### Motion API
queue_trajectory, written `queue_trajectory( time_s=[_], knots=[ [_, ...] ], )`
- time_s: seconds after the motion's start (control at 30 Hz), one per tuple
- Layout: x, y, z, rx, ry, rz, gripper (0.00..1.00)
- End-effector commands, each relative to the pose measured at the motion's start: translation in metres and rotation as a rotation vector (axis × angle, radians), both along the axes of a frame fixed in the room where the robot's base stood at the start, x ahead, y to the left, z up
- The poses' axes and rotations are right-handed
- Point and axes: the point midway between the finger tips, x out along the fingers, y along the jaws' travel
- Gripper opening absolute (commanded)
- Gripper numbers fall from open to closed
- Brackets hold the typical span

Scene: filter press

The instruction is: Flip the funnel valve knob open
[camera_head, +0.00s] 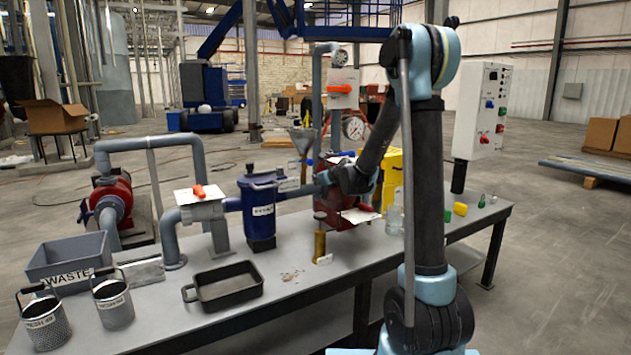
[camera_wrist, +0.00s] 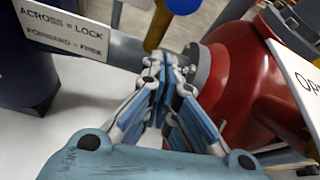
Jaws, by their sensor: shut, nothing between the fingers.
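A grey funnel (camera_head: 303,138) stands behind the red press body in the head view. A small blue knob (camera_head: 309,161) shows just below it. In the wrist view a blue rounded part (camera_wrist: 184,5), probably this knob, sits at the top edge beside a brass stem (camera_wrist: 159,26); it is cut off, so its setting cannot be read. My gripper (camera_wrist: 172,62) is shut and empty, its fingertips below the brass stem in the picture, in front of a grey pipe flange. Whether they touch anything is unclear. In the head view my gripper (camera_head: 324,179) is small, near the red body.
The red body (camera_wrist: 238,75) is close on the right in the wrist view. A sign reading "ACROSS = LOCK, FORWARD = FREE" (camera_wrist: 62,28) is at left. On the table are a blue canister (camera_head: 261,215), a black tray (camera_head: 225,287), a brass cylinder (camera_head: 320,240) and a waste bin (camera_head: 68,262).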

Motion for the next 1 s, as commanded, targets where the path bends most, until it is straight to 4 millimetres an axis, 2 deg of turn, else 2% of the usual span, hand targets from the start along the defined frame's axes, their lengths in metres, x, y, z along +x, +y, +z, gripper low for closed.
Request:
queue_trajectory(
  time_s=[0.6, 1.0],
  knots=[
    [-0.056, -0.037, 0.027, 0.000, 0.000, -0.005, 0.00],
    [-0.066, -0.043, 0.031, 0.001, 0.000, -0.003, 0.00]
  ],
)
